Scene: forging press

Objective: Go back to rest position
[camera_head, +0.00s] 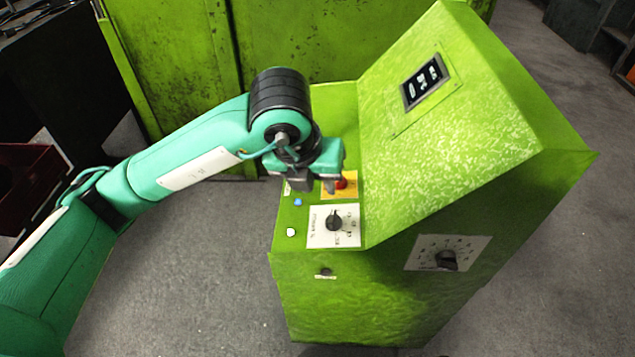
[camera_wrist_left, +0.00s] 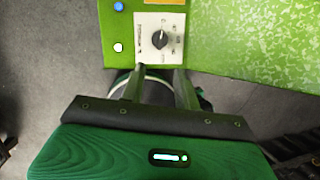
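My left gripper (camera_head: 315,188) hangs over the ledge of the green control console (camera_head: 450,130), near the red button (camera_head: 341,183) on its yellow plate (camera_head: 348,192). The gripper partly covers that plate, and I cannot tell whether a finger touches it. In the left wrist view the two fingers (camera_wrist_left: 158,82) stand apart with nothing held between them. Ahead of the fingertips is the white plate with a black rotary knob (camera_wrist_left: 159,40); this knob also shows in the head view (camera_head: 334,222). My right gripper is in no view.
A blue light (camera_head: 298,202) and a white button (camera_head: 290,232) are on the ledge. A display (camera_head: 425,82) is on the sloped face and a black dial (camera_head: 446,260) on the front. A green wall (camera_head: 170,60) stands behind. Grey floor (camera_head: 200,270) is open left of the console.

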